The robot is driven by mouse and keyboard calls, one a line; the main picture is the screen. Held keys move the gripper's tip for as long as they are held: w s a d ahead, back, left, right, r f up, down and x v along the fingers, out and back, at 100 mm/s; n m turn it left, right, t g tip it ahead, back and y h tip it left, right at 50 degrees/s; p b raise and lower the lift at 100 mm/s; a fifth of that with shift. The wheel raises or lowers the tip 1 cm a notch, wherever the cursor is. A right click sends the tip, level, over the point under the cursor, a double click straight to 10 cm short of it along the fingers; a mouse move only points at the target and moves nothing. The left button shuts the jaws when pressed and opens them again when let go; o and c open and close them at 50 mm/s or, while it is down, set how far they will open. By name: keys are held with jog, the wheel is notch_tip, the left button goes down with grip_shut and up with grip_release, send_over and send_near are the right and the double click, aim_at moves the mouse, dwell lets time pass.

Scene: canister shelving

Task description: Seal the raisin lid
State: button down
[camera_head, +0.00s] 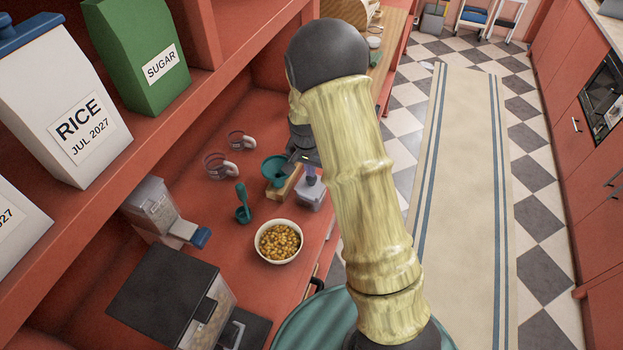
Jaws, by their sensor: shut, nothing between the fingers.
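My gripper (309,172) is small in view and partly behind my arm. It is shut and empty, low over the red counter. Just below it is a small pale, square-sided container (311,194); I cannot tell whether the fingers touch it or whether its top is a lid. No raisin label can be read. A white bowl (262,256) of golden pieces stands nearer; they may be raisins. The raisin lid cannot be picked out for certain.
A teal funnel (274,168), a teal scoop (243,210) and two glass mugs (216,166) stand on the counter. Clear dispensers (152,207) line its left. RICE (66,110) and SUGAR (140,55) canisters sit on the shelf above. The aisle at right is open.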

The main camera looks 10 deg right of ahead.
aim_at(311, 179)
jog(key=shift+f+b, duration=0.95)
jog(key=shift+f, duration=0.4)
dwell(1.3)
jog(key=shift+r, duration=0.1)
notch_tip(311, 179, up, 9)
jog(key=p, duration=0.6)
dwell(0.7)
dwell(0.5)
jog(key=s+r+n+b, duration=0.1)
jog(key=s+n+b, duration=0.2)
jog(key=s, duration=0.7)
jog(key=s+r+n+t+y+b, duration=0.1)
jog(key=s+r+n+b, duration=0.1)
jog(key=s, duration=0.8)
jog(key=shift+s+d+n+b, duration=0.3)
jog(key=shift+d+n+b, duration=0.1)
jog(key=shift+n+b, duration=0.65)
jog(key=shift+r, duration=0.1)
